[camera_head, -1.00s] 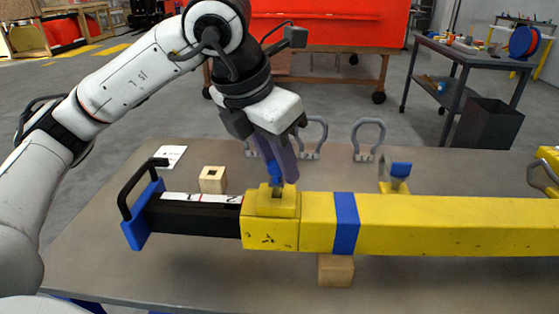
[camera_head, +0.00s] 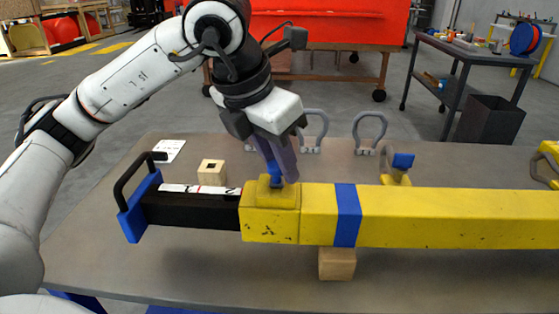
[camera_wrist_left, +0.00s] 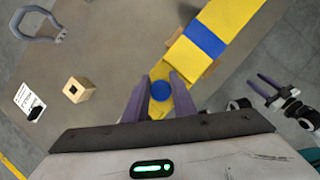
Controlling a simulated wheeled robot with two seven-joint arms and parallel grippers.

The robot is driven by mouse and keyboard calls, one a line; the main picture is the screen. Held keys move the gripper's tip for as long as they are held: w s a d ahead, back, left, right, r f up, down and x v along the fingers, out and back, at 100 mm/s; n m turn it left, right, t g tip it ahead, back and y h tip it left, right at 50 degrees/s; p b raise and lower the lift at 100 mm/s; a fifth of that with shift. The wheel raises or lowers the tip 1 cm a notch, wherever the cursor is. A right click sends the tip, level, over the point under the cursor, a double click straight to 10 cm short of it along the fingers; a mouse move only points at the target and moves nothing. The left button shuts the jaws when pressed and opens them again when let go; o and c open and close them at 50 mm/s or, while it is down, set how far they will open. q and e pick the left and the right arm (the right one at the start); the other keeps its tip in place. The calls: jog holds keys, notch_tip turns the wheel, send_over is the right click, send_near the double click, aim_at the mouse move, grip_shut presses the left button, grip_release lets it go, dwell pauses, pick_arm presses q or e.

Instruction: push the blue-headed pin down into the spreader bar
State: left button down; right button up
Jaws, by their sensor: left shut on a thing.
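The yellow spreader bar (camera_head: 440,218) lies across the table, with a black inner bar (camera_head: 190,209) coming out of its left end. The blue-headed pin (camera_head: 274,180) stands at the raised yellow collar (camera_head: 270,196) near that end. My left gripper (camera_head: 281,176) comes down from above and is shut on the pin's head. In the left wrist view the round blue head (camera_wrist_left: 160,90) sits between the two fingers. Little or no shaft shows below the head. My right gripper (camera_wrist_left: 266,91) shows at the right of the left wrist view, away from the pin, with its fingers apart.
A wooden block with a square hole (camera_head: 212,172) and a printed card (camera_head: 169,151) lie behind the black bar. Grey shackles (camera_head: 369,132) stand along the back edge. Another blue-topped piece (camera_head: 402,162) stands behind the bar. A wooden block (camera_head: 337,263) sits under the bar.

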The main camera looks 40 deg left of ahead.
pick_arm(q)
jog(key=shift+f, duration=0.15)
jog(key=c, duration=1.4)
grip_release()
jog(key=p+v, duration=0.1)
jog(key=v, duration=0.9)
jog(key=shift+p, duration=0.4)
